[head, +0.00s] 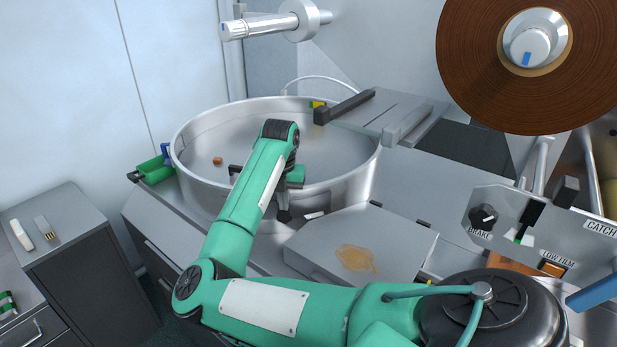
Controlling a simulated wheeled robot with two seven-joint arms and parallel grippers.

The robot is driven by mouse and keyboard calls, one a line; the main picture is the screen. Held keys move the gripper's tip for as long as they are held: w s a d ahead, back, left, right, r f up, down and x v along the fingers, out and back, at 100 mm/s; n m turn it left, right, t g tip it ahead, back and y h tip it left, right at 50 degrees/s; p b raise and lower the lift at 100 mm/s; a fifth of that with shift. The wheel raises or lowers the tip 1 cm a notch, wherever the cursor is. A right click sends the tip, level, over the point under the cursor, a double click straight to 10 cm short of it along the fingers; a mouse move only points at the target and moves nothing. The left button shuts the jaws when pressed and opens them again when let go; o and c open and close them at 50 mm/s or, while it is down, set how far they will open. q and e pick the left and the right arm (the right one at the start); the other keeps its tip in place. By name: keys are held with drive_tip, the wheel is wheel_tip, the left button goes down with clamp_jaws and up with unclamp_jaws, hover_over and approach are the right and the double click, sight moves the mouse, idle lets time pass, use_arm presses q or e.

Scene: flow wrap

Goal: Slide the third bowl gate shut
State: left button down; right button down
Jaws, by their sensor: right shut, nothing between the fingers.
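The round metal bowl (185,172) stands in the middle of the head view, its inside mostly bare. A grey plate with a dark bar (345,106) lies across its back right rim. I cannot tell which part is the third gate; my right arm covers part of the front of the bowl. My right gripper (284,214) points down at the bowl's front right wall, shut and empty. Its fingertips are small and dark, and I cannot tell whether they touch anything. My left gripper is not in view.
A small brown piece (217,161) lies in the bowl. A grey cover (310,249) with an amber stain sits in front. A brown film reel (460,50) and a control panel (487,246) stand at right. A grey cabinet (75,228) is at left.

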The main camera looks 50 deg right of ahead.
drive_tip(key=shift+r, duration=1.55)
